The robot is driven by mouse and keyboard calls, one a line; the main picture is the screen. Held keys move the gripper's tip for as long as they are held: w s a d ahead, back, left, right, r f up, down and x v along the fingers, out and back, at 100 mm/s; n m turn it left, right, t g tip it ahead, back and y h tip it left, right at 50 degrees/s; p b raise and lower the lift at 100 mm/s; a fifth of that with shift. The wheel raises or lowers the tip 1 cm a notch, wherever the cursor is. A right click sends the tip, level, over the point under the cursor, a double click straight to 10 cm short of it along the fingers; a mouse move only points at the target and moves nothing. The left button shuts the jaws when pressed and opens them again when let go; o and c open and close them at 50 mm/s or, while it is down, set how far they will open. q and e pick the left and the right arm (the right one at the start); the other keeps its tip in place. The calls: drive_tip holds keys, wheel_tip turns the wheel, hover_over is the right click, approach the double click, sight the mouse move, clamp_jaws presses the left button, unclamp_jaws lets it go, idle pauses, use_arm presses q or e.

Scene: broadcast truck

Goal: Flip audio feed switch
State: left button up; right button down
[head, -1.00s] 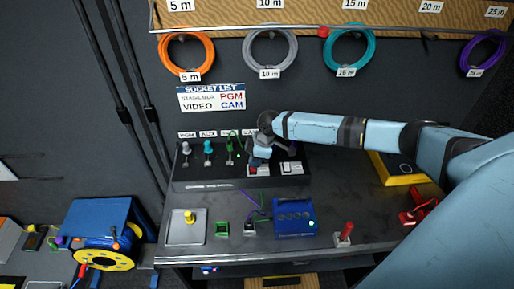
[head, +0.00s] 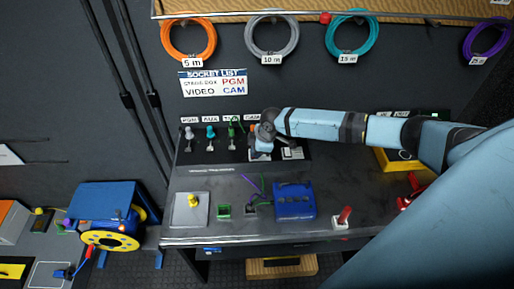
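The dark switch panel (head: 200,153) stands at the back of the grey bench, with labels above a row of plugs. The plugs are white (head: 189,132), teal (head: 210,132) and green (head: 231,131). A red lever switch (head: 344,216) on a white base stands at the bench's front right. Which one is the audio feed switch cannot be read. My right arm reaches in from the right, and its gripper (head: 259,152) is over the right part of the panel, near small white labels. Its fingers are too small to judge. My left gripper is out of view.
A blue box (head: 294,202), a grey plate with a yellow knob (head: 192,202) and a green socket (head: 223,212) are on the bench. A blue reel (head: 105,213) stands at left. Coiled cables (head: 272,37) hang on the wall. The bench's front strip is mostly clear.

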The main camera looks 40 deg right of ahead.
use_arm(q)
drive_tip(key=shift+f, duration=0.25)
use_arm(e)
drive_tip(key=shift+s+a+f, duration=0.1)
drive_tip(key=shift+s+f, duration=0.1)
drive_tip(key=shift+f, duration=0.2)
drive_tip(key=shift+w+d+r, duration=0.1)
drive_tip(key=shift+w+d, duration=0.1)
drive_tip(key=shift+w, duration=0.05)
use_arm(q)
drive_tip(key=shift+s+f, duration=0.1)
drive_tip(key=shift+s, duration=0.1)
use_arm(e)
drive_tip(key=shift+w+d+r, duration=0.2)
drive_tip(key=shift+w+r, duration=0.05)
